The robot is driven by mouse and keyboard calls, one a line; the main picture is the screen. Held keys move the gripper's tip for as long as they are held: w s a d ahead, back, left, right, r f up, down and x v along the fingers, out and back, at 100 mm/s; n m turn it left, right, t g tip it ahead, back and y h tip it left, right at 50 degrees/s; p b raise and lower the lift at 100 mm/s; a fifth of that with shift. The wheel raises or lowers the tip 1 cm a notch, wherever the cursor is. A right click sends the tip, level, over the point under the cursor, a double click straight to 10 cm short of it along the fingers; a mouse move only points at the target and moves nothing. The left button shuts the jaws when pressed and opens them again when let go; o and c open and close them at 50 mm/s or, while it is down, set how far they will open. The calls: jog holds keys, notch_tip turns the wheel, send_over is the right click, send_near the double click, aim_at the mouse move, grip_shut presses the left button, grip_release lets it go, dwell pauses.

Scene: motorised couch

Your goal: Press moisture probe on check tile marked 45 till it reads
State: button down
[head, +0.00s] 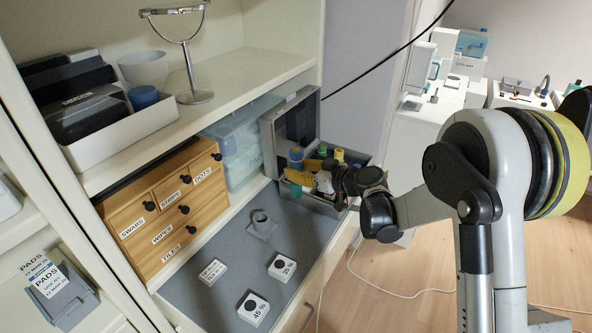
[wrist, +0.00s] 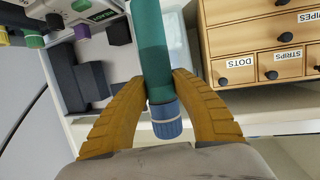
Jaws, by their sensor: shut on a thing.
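My gripper (head: 308,176) is at the open grey case, to the right of the wooden drawers. In the wrist view its yellow fingers (wrist: 156,108) are shut on a teal rod (wrist: 153,50) with a ribbed blue end (wrist: 166,121). The rod looks like the probe, but no marking or reading on it shows. The check tile marked 45 % (head: 253,308) lies flat at the near end of the grey mat (head: 222,241), a white block with a black round pad. My gripper is well apart from it, farther back.
Another tile, seemingly marked 35 (head: 282,268), and a white labelled block (head: 212,271) share the mat with a grey holder (head: 261,225). The wooden drawers (head: 165,212) stand left. The open case (head: 313,204) holds several coloured-capped items. A shelf (head: 215,85) overhangs the mat's back.

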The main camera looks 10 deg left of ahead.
aim_at(302, 155)
jog(key=shift+r+p, duration=1.35)
jog(key=shift+r, duration=1.2)
jog(key=shift+r+p, duration=2.45)
jog(key=shift+r, duration=1.6)
